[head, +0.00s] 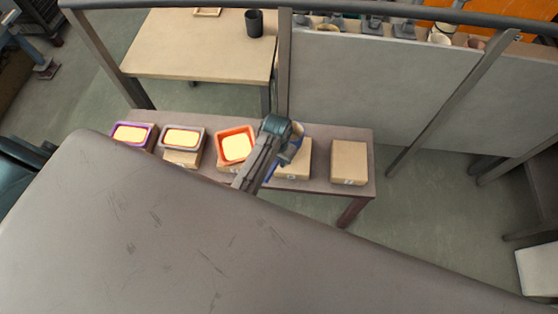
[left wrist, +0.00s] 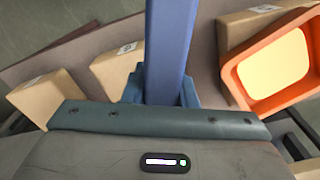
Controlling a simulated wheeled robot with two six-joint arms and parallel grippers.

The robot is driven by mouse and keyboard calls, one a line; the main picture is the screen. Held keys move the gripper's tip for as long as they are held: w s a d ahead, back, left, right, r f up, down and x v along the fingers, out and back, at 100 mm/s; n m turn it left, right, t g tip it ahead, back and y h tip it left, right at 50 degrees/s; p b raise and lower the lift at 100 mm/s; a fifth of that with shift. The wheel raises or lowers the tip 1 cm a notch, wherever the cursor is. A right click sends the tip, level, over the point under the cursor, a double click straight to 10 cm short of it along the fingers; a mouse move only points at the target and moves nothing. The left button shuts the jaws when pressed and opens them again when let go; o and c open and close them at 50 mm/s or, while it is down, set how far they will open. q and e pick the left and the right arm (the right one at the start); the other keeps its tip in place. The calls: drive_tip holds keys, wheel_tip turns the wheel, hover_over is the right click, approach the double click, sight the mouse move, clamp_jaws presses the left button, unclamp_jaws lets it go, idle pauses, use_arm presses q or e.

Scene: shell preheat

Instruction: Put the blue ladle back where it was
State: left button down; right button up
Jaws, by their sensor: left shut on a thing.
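The blue ladle shows in the left wrist view as a straight blue handle (left wrist: 172,45) running up the picture between my gripper's fingers. My left gripper (left wrist: 162,92) is shut on this handle. In the head view, my left gripper (head: 286,148) is above the narrow bench, just right of the orange tray. Only a small blue part of the ladle (head: 293,153) shows there, beside the gripper. The ladle's bowl cannot be made out, and my arm hides part of it. My right gripper is in neither view.
Cardboard boxes stand along the bench (head: 318,133). The rightmost box (head: 349,160) has a bare top. A grey panel (head: 375,90) stands behind.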

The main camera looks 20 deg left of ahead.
use_arm(q)
drive_tip(key=shift+w+d, duration=0.1)
drive_tip(key=shift+w, duration=0.45)
drive_tip(key=shift+s+f+p, duration=0.1)
drive_tip(key=shift+f+p, duration=0.25)
drive_tip(key=shift+f, duration=1.35)
drive_tip(key=shift+f, duration=0.2)
drive_tip(key=c, duration=1.2)
unclamp_jaws()
drive_tip(key=shift+s, duration=0.1)
drive_tip(key=shift+o, duration=0.2)
drive_tip(key=shift+r, duration=0.1)
wheel_tip(320, 180, up, 12)
drive_tip(key=shift+r, duration=0.1)
drive_tip(key=shift+s, duration=0.1)
